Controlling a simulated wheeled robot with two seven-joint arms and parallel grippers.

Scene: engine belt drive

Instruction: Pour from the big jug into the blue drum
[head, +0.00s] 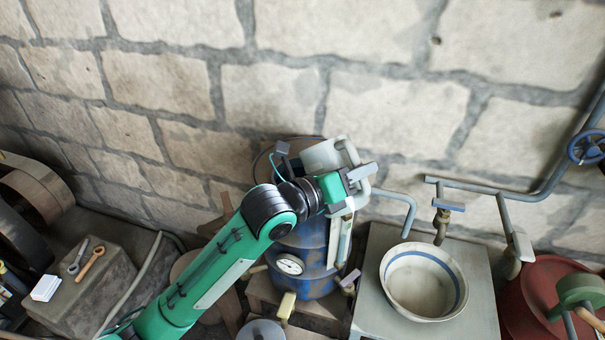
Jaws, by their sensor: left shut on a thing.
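The blue drum (312,236) stands against the stone wall, with a round white gauge (290,264) on its front. The big jug (320,156), pale grey-white, is above the drum top and looks tilted. My left gripper (349,187) is shut on the jug at its handle side, right of the jug body. The gripper and arm cover part of the drum and jug. The jug's mouth and any liquid cannot be made out. My right gripper is not in view.
A white bowl with a blue band (424,282) sits on a grey stand (485,290) under a tap (441,225). A red drum (530,300) with a green object (580,290) is at right. A stone block (90,300) with tools is at left. Pipes run along the wall.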

